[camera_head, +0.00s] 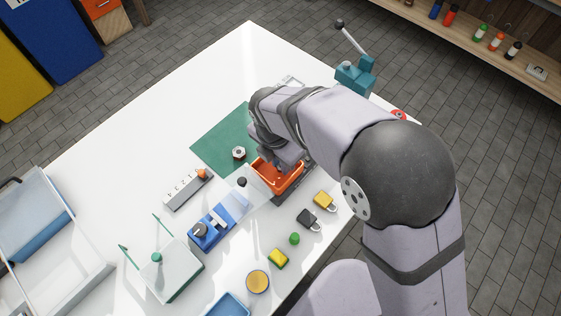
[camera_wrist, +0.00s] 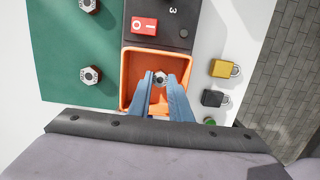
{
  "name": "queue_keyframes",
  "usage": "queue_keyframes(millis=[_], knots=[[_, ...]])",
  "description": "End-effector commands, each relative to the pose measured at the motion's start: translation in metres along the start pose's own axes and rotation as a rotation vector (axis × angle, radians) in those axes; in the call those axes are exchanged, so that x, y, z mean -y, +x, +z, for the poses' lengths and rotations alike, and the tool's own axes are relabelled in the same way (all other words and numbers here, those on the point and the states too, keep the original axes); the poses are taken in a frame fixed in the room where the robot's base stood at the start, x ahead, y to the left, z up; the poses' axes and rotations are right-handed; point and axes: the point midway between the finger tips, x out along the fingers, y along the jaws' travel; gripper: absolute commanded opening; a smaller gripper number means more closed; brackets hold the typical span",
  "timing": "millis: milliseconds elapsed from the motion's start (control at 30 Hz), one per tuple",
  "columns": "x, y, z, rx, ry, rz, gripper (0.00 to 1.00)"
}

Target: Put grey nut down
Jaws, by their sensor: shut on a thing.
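My gripper (camera_wrist: 160,82) is shut on a grey nut (camera_wrist: 160,77), which shows between the fingertips in the wrist view. I cannot tell whether the nut touches the bin floor. In the head view my gripper hides part of the orange bin (camera_head: 277,187), and the held nut is not visible there. Two other grey nuts, one nearer (camera_wrist: 91,75) and one farther (camera_wrist: 88,5), lie on the green mat (camera_wrist: 60,40) left of the bin.
A dark panel with a red switch (camera_wrist: 144,25) adjoins the bin's far side. A yellow padlock (camera_wrist: 224,69) and a black padlock (camera_wrist: 214,98) lie to its right. In the head view a blue device (camera_head: 218,222) and a green ball (camera_head: 294,238) are nearby on the white tabletop.

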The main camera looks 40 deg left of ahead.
Motion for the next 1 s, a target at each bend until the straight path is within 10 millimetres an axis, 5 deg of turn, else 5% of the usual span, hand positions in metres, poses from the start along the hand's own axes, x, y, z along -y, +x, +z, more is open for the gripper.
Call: queue_keyframes(millis=[567,600,633,1000], knots=[[-0.0002,0.0139,-0.0017,0.0,0.001,0.002,0.0],[-0.0004,0.0131,-0.0015,0.0,0.001,0.002,0.27],[-0.0003,0.013,-0.0015,0.0,0.001,0.002,0.35],[-0.0004,0.0109,-0.0013,0.0,0.001,0.002,0.37]])
